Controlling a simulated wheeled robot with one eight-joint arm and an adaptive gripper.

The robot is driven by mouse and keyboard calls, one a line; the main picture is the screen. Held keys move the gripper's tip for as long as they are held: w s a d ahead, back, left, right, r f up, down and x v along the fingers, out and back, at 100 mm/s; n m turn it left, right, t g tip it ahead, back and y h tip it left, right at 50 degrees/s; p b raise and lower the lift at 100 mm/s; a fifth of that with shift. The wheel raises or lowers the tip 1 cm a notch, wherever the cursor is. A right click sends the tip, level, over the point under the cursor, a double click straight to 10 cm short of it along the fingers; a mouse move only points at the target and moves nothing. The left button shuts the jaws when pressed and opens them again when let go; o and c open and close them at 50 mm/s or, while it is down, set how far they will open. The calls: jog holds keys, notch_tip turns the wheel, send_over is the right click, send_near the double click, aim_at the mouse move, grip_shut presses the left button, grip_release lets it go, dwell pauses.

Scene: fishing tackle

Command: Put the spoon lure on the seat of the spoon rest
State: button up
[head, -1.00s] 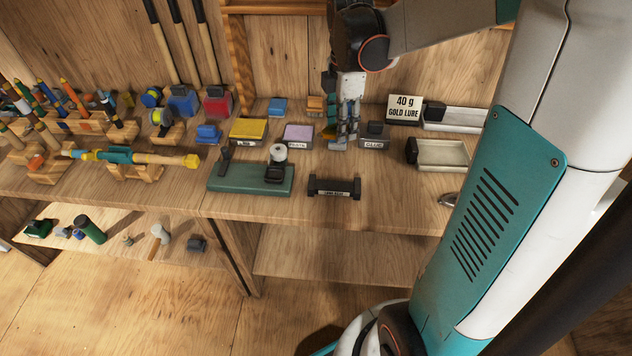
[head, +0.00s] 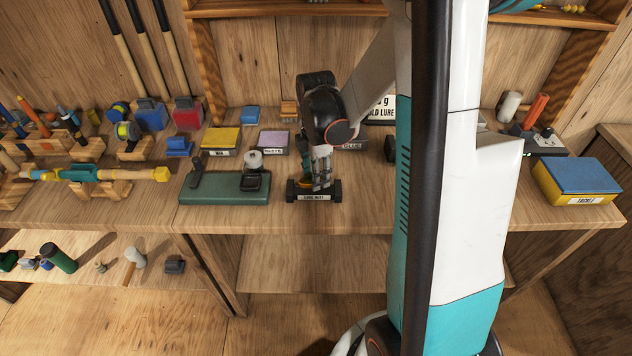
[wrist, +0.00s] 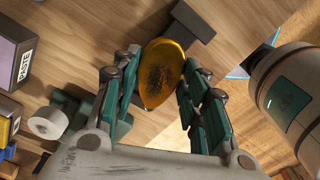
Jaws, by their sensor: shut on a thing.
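My gripper (head: 321,180) is shut on the gold spoon lure (wrist: 164,75), which is teardrop-shaped with a dark speckled patch. In the wrist view the lure sits between my two fingertips (wrist: 160,62). In the head view only a small gold bit shows beside my fingers. The spoon rest (head: 314,197) is a low black stand with raised ends and a pale label, at the bench's front. My fingers and the lure are over its middle and hide most of its seat. One dark end of the rest (wrist: 195,20) shows behind the lure; I cannot tell if they touch.
A green stand (head: 225,188) with a white-topped post is close left of the rest. Yellow (head: 220,139) and purple (head: 273,141) boxes stand behind. A blue-and-yellow box (head: 580,182) is at far right. My arm hides part of the bench.

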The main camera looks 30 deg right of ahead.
jog(key=shift+f+b, duration=0.35)
jog(key=shift+f, duration=1.1)
jog(key=shift+f, duration=0.1)
jog(key=shift+f, duration=0.15)
jog(key=o, duration=1.1)
notch_tip(320, 180, up, 12)
jog(key=p, duration=0.4)
jog(key=shift+r, duration=0.25)
